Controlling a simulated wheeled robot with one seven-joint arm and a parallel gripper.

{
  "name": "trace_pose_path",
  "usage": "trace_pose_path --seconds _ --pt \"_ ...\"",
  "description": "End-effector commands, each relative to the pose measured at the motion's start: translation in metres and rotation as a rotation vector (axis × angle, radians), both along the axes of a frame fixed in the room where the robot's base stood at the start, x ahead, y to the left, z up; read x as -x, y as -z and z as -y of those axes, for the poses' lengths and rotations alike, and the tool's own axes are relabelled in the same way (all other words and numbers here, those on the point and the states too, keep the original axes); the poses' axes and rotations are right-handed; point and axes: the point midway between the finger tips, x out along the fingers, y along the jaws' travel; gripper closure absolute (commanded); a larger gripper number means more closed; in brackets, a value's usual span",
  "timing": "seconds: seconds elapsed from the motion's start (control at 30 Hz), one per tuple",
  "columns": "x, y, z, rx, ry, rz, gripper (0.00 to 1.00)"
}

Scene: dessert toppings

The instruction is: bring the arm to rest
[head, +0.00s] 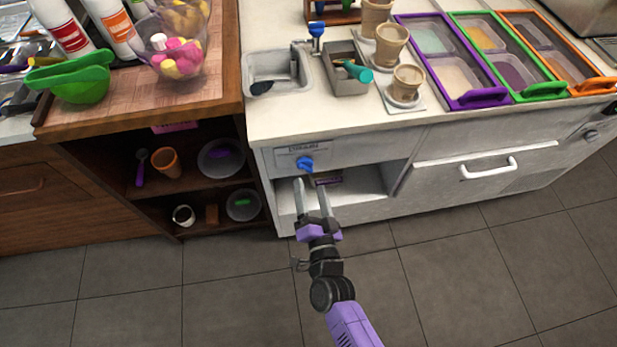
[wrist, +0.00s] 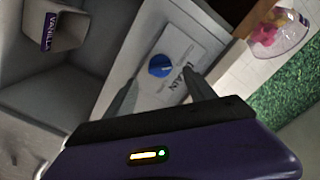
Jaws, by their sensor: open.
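In the head view the blue knob (head: 305,163) on the drain panel (head: 296,154) is just beyond the fingertips. In the wrist view the blue knob (wrist: 160,66) appears between the two fingers of my gripper (wrist: 160,85), with the label "DRAIN" partly hidden by a finger. No object is between the fingers. I cannot tell the exact gap to the knob.
A vanilla-labelled box (wrist: 57,31) sits in the open compartment (head: 355,185). A small sink (head: 280,68), a grey caddy (head: 345,85) and cups (head: 407,80) are on the counter above. A wooden shelf unit (head: 185,231) stands to the left. The floor (head: 450,270) is clear.

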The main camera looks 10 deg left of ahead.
Motion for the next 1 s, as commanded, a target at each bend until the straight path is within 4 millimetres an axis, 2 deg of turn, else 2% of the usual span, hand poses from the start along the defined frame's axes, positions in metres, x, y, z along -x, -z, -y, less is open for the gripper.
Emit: trace_pose_path --seconds 0.1,0.23,0.87,1.0 --pt "0.013 0.001 0.004 0.0 0.0 0.0 0.36" --pt "0.02 0.0 0.005 0.0 0.0 0.0 0.36" --pt "0.021 0.001 0.003 0.018 -0.009 0.0 0.36" --pt "0.017 -0.029 -0.004 0.054 -0.033 0.061 0.36"
